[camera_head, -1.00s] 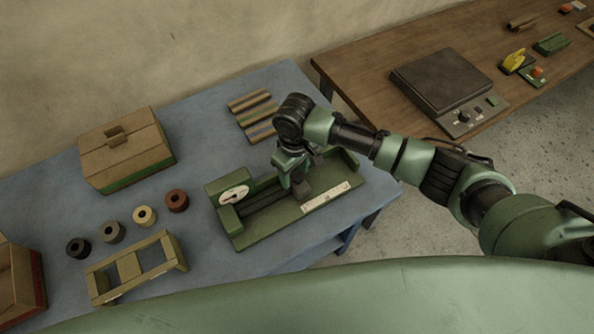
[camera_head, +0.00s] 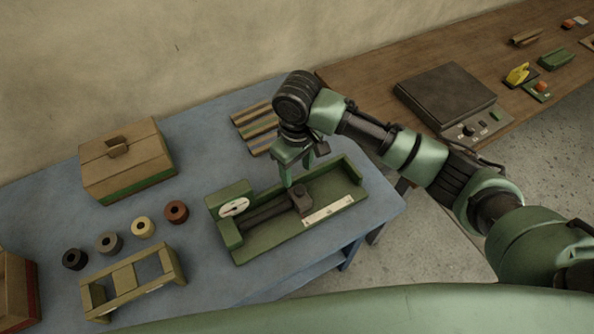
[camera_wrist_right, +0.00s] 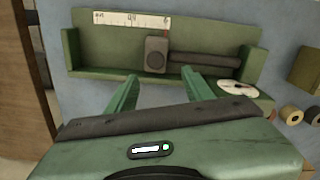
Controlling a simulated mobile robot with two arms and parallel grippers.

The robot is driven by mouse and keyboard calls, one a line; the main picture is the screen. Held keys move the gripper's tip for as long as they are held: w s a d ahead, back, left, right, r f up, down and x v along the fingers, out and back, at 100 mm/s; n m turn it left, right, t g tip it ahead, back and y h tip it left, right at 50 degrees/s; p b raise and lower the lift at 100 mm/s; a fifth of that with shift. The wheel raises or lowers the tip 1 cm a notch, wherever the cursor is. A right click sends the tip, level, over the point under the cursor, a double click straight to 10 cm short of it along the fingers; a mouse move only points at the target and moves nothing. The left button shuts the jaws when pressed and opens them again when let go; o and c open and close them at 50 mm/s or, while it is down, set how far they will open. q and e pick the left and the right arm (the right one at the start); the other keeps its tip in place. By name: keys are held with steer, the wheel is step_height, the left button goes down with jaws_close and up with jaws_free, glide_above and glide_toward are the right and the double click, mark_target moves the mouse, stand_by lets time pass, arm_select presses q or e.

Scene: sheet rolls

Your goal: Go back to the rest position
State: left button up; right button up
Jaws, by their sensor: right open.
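My right gripper (camera_head: 300,168) is above the green measuring device (camera_head: 330,218) on the blue table, with its fingers apart and nothing between them. The device has a dark slider block (camera_head: 301,200) on a dark bar, a white scale strip and a round white dial (camera_head: 234,207). In the right wrist view the two green fingers (camera_wrist_right: 158,92) point toward the device, and the slider block (camera_wrist_right: 156,54) shows just beyond them, apart from them. My left gripper is in neither view.
On the blue table (camera_head: 215,150) are a lidded wooden box (camera_head: 126,160), several small rolls (camera_head: 143,226), a wooden rack (camera_head: 131,279) and striped strips (camera_head: 258,127). A scale (camera_head: 447,100) stands on the brown table at right. Bare blue surface lies between box and device.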

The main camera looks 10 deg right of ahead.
stand_by(0.3)
steer(key=s+a+f+t+y, duration=0.1)
steer(key=s+a+f+y, duration=0.3)
steer(key=s, duration=0.5)
steer(key=s+d+f+m+t+h, duration=0.1)
steer(key=s+d+m+h, duration=0.15)
steer(key=s+d, duration=0.55)
steer(key=s+d+m+t+h, duration=0.1)
steer(key=s+d+m+t, duration=0.3)
steer(key=d, duration=0.6)
step_height(320, 180, down, 30)
steer(key=s+n+g+b, duration=0.2)
steer(key=s+g+b, duration=0.1)
steer(key=g+b, duration=0.1)
steer(key=s+d+f+g+b, duration=0.1)
steer(key=s+d+f+b, duration=0.1)
steer(key=s+f, duration=1.4)
step_height(320, 180, down, 3)
steer(key=shift+s+r+b, duration=0.1)
steer(key=shift+s+b, duration=0.05)
steer(key=shift+b, duration=0.25)
